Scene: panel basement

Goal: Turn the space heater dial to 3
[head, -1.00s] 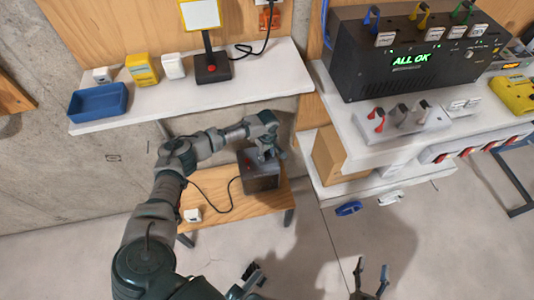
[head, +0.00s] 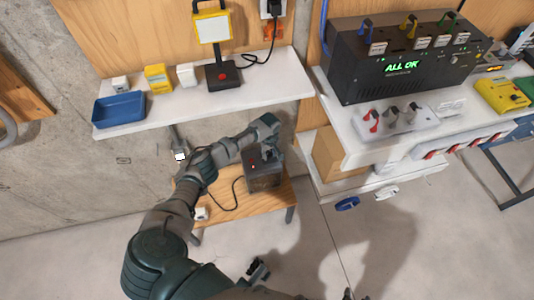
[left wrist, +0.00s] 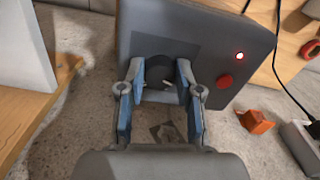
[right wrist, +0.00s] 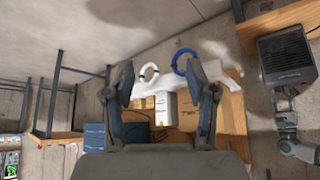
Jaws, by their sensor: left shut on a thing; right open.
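The space heater (head: 264,182) is a dark box on a low wooden table below the white shelf. My left gripper (head: 270,153) is over its top. In the left wrist view, the heater's grey panel (left wrist: 200,25) has a dark round dial (left wrist: 160,68), a red button (left wrist: 225,81) and a lit lamp (left wrist: 239,56). My left gripper (left wrist: 159,85) is shut on the dial, one finger on each side. I cannot read the dial's numbers. The heater also shows in the right wrist view (right wrist: 287,55). My right gripper (right wrist: 163,88) is open and empty, away from the heater.
The low table (head: 228,196) carries a cable and a small white block (head: 201,213). A workbench with a black "ALL OK" box (head: 400,60) stands right.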

